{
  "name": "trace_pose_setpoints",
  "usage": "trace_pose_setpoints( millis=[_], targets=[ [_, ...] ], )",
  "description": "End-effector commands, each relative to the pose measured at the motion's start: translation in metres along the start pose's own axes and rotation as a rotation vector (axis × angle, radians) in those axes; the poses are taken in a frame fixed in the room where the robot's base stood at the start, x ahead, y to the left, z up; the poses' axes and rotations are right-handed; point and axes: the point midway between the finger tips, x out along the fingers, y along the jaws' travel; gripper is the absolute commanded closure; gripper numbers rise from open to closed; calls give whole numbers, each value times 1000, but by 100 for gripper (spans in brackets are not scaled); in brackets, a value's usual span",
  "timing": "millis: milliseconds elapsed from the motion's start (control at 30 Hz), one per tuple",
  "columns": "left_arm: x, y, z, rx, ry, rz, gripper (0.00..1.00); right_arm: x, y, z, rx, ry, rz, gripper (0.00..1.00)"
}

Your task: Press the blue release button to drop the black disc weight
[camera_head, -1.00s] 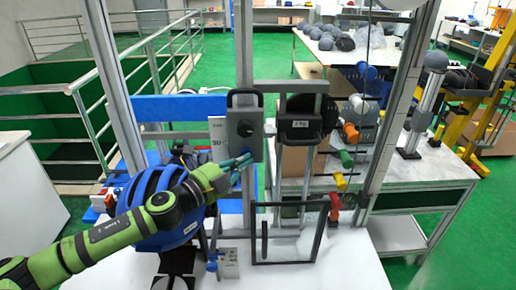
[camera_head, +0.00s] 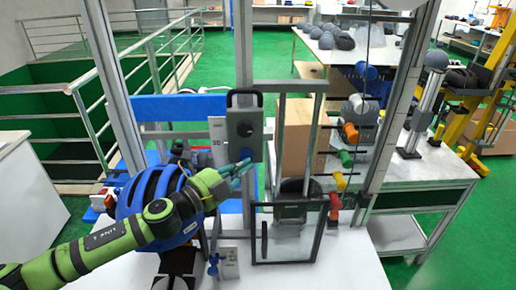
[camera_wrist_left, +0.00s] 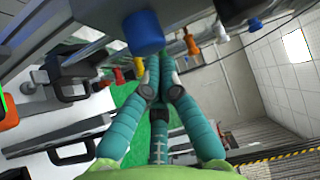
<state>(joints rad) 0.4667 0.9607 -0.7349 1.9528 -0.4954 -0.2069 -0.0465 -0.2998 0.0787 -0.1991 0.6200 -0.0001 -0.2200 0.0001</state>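The blue release button (camera_wrist_left: 143,32) is a short blue cylinder in the left wrist view, just beyond my left fingertips. A small gap seems to show between them. In the head view the grey release box (camera_head: 245,128) hangs on the post, above my left gripper (camera_head: 243,170). The teal fingers of this gripper also show in the left wrist view (camera_wrist_left: 156,72), brought together at the tips with nothing between them. The black disc weight (camera_head: 290,204) is low in the tower, behind the clear framed guard. My right gripper is out of view.
The clear guard (camera_head: 263,240) with its dark frame stands at the front of the white table (camera_head: 345,268). A blue round part (camera_head: 150,205) is behind my left arm. Colored handles and a cardboard box (camera_head: 300,140) are to the right of the post.

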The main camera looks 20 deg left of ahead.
Motion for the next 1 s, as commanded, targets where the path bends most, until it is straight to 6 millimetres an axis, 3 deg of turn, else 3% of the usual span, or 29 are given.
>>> trace_pose_setpoints(
  millis=[500,1000],
  targets=[
    [-35,1,-36,0,1,2,100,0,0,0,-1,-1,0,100],
    [-38,0,-40,0,1,0,100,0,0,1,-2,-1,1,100]
  ],
)
